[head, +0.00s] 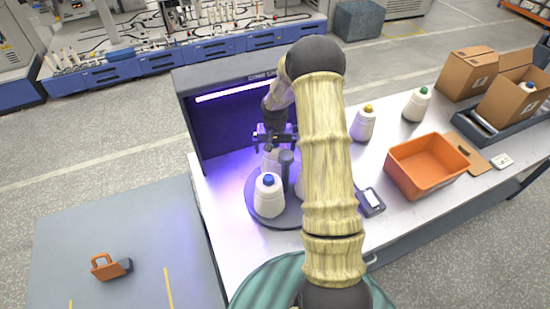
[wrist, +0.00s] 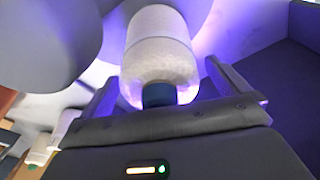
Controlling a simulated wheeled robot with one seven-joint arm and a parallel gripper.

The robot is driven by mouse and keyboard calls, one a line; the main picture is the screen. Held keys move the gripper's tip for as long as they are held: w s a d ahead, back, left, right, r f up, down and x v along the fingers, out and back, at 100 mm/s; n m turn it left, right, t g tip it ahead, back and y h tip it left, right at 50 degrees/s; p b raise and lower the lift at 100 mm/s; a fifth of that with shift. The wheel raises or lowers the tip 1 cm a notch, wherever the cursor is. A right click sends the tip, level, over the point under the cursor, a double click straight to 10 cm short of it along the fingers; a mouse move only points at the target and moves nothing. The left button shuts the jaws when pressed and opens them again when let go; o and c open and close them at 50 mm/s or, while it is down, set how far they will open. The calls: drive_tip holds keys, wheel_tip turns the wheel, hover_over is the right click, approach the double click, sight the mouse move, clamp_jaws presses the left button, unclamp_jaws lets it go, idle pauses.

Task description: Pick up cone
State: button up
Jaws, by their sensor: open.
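My gripper (head: 274,141) is inside the purple-lit booth, above the round grey turntable (head: 262,217). Its jaws are open. In the wrist view a white cone (wrist: 160,50) with a dark tip lies between the two spread fingers; I cannot tell whether either finger touches it. A cone with a blue top (head: 268,198) stands upright at the turntable's front.
The booth (head: 190,120) encloses the back and left side. On the white table stand a yellow-topped cone (head: 363,123), a green-topped cone (head: 416,105), an orange bin (head: 425,165), a handheld device (head: 371,201) and cardboard boxes (head: 467,73).

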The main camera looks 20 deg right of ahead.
drive_tip(key=c, duration=1.7)
wheel_tip(320, 180, up, 28)
drive_tip(key=b, duration=0.5)
drive_tip(key=shift+r, duration=0.1)
drive_tip(key=shift+w, duration=0.1)
